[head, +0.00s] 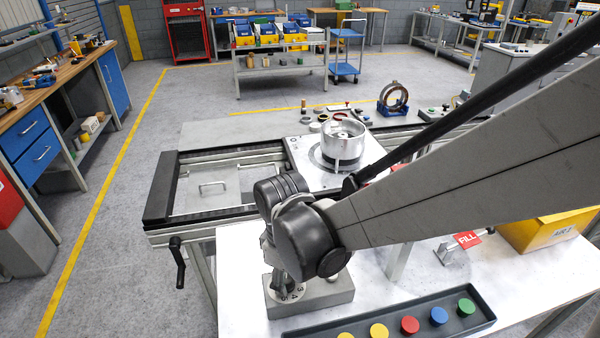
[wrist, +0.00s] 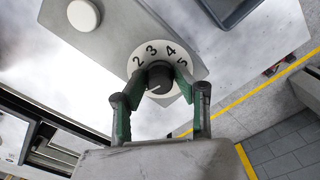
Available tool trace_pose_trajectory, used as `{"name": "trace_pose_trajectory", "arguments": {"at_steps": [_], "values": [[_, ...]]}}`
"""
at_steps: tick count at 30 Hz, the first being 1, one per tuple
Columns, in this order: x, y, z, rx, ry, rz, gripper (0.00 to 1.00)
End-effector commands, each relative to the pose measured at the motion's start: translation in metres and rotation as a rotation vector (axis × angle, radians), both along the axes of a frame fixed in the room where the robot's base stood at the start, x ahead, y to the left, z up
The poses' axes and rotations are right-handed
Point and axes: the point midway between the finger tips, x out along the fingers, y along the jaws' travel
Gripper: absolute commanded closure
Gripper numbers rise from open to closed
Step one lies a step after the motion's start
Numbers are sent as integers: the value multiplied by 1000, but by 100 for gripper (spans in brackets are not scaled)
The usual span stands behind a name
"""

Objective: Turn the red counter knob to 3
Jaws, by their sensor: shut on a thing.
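A dark knob (wrist: 160,76) sits at the centre of a pale round dial (wrist: 137,68) with the numbers 2, 3, 4 and 5 in the wrist view. No red shows on the knob from here. A light mark on it points toward the lower left of that view. The dial is on top of a grey box (head: 325,298) on the white table in the head view. My gripper (wrist: 162,92) is shut on the knob, one green-padded finger on each side.
A black tray (head: 400,316) with several coloured discs lies in front of the box. A pale round button (wrist: 83,15) is beside the dial. A red sign marked FILL (head: 467,240) and a yellow bin (head: 550,232) stand to the right. A conveyor with a metal drum (head: 343,140) is behind.

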Motion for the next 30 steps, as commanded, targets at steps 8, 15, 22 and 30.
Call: {"name": "trace_pose_trajectory", "arguments": {"at_steps": [8, 15, 22, 30], "values": [[0, 0, -2, 1, 0, -263, 97], [0, 0, -2, 1, -1, -490, 97], [0, 0, -2, 1, -1, -709, 97], [0, 0, -1, 1, -1, -965, 97]]}}
